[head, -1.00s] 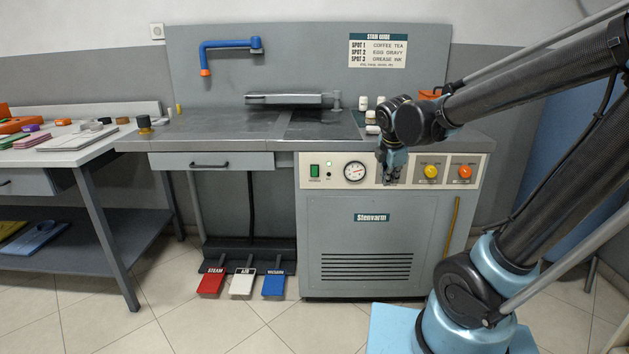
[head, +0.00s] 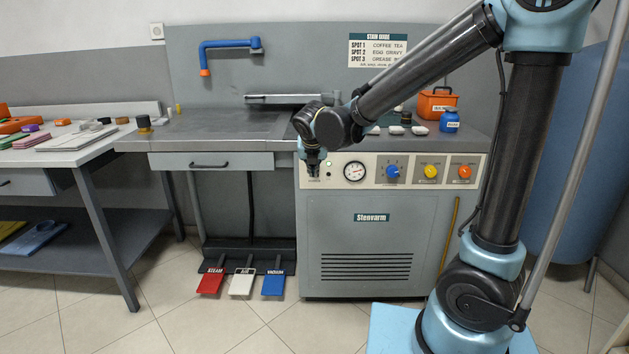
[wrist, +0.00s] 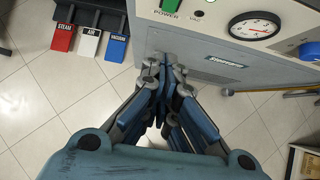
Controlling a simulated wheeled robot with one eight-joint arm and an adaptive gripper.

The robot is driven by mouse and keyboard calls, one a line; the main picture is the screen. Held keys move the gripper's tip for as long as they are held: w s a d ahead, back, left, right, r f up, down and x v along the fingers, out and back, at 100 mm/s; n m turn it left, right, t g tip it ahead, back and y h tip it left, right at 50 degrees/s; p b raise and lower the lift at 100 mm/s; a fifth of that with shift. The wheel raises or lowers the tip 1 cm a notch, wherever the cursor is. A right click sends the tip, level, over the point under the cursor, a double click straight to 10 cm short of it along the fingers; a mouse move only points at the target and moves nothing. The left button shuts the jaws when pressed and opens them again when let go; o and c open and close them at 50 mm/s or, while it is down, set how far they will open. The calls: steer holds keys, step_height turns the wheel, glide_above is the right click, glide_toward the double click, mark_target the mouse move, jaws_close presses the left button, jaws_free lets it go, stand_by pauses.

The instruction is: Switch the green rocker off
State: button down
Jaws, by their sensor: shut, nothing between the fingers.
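The green rocker (wrist: 171,5) shows at the top edge of the wrist view, above the POWER label on the cream control panel; its upper part is cut off, so I cannot tell its position. In the head view my gripper (head: 313,172) hangs fingers down in front of the left end of the panel and hides the rocker. In the wrist view my gripper (wrist: 165,70) is shut and empty, its tips below the rocker in the picture. I cannot tell the gap between tips and panel.
Right of the rocker on the panel are a gauge (head: 355,172), a blue knob (head: 392,172), a yellow knob (head: 431,172) and an orange knob (head: 465,173). The worktop (head: 225,122) overhangs above. Red, white and blue pedals (head: 273,285) lie low at left.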

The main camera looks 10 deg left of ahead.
steer(key=w+r+x, duration=0.1)
steer(key=w+x, duration=0.1)
steer(key=x, duration=1)
steer(key=shift+w+a, duration=0.3)
steer(key=shift+w, duration=0.05)
steer(key=shift+w+f+t, duration=0.15)
steer(key=shift+w+t, duration=0.15)
steer(key=shift+t, duration=0.1)
steer(key=shift+a, duration=0.1)
